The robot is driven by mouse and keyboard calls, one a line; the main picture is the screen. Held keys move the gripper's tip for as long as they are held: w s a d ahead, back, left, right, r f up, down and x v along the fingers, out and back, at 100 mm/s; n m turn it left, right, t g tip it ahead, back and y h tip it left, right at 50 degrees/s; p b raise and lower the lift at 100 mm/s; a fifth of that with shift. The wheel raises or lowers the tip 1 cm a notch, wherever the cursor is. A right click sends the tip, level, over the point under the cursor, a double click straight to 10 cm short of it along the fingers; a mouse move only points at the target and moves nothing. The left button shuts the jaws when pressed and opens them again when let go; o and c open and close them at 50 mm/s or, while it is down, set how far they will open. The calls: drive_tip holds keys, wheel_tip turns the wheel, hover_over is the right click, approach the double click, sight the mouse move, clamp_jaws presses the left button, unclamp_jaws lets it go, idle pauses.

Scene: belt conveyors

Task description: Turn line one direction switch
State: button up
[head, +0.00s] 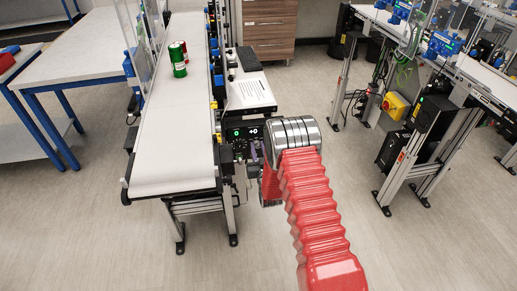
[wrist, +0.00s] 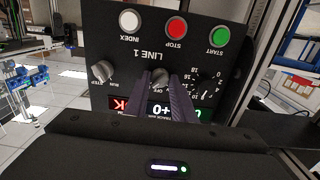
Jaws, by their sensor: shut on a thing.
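The line one control panel (wrist: 130,45) fills the wrist view, with its "LINE 1" lettering upside down. My gripper (wrist: 161,80) is shut on the middle knob, which I take as the direction switch (wrist: 160,73). One dark finger lies on each side of it, and its label is hidden or too small to read. In the head view the panel (head: 238,146) is at the conveyor's near right side. My gripper (head: 252,148) is at its face, partly covered by my red-sleeved arm.
A RUN/STEP knob (wrist: 103,71) is left of the fingers and a scaled dial (wrist: 208,85) is right. White INDEX (wrist: 129,20), red STOP (wrist: 176,27) and green START (wrist: 220,37) buttons line one edge.

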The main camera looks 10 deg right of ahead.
drive_tip(key=shift+d, duration=0.15)
drive_tip(key=shift+n, duration=0.3)
drive_tip(key=n, duration=0.4)
drive_tip(key=shift+a, duration=0.2)
drive_tip(key=n, duration=0.4)
drive_tip(key=shift+n, duration=0.3)
drive_tip(key=n, duration=0.4)
drive_tip(key=shift+a+f+n, duration=0.15)
drive_tip(key=shift+n, duration=0.15)
drive_tip(key=shift+a+f+n, duration=0.1)
drive_tip(key=shift+n, duration=2.1)
drive_tip(key=o, duration=1)
